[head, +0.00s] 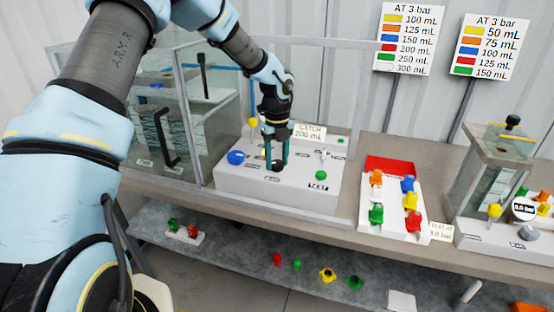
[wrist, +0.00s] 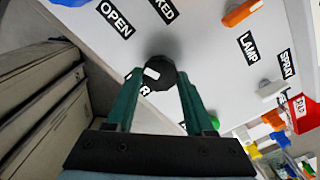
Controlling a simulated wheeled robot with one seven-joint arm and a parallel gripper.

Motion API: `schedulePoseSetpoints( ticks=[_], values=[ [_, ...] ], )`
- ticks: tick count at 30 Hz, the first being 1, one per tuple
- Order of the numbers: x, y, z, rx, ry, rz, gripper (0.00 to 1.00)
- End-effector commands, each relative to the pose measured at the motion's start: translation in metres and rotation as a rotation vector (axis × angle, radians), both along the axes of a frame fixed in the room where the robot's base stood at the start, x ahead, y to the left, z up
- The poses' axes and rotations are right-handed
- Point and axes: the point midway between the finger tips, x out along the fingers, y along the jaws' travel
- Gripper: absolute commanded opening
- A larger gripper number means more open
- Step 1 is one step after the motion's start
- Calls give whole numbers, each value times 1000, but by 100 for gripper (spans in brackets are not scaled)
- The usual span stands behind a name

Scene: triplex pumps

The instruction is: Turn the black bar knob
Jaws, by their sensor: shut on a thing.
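The black bar knob (wrist: 160,72) is on the sloped top of a light grey panel (head: 235,178). In the wrist view it is a dark rounded shape with a small white mark on it. My gripper (wrist: 160,88) has one green finger on each side of the knob and is shut on it. In the head view my gripper (head: 277,158) points down at the panel, and the fingers mostly hide the knob. Labels "OPEN" and one ending in "KED" lie beyond it in the wrist view. A label beside the knob is partly covered.
A blue knob (head: 235,157) and a green knob (head: 321,175) flank my gripper on the panel. A glass cabinet (head: 165,110) stands to the left. A red and white tray (head: 390,190) of coloured parts and another glass-tank unit (head: 490,190) are to the right.

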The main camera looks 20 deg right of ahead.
Motion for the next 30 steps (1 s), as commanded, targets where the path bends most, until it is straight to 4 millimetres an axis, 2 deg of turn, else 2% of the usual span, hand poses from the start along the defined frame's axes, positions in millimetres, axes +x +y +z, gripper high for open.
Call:
schedulePoseSetpoints(
  ticks=[4, 5, 12, 23, 26, 30],
  values=[
    [1, 0, 0, 0, -2, -2, 0],
    [1, 0, 0, 0, -2, -2, 56],
    [0, 0, 0, 0, -1, 0, 83],
    [1, 0, 6, -1, -2, 0, 84],
    [2, 0, 19, -2, -4, 2, 84],
    [2, 0, 46, -3, -5, 2, 84]
  ],
)
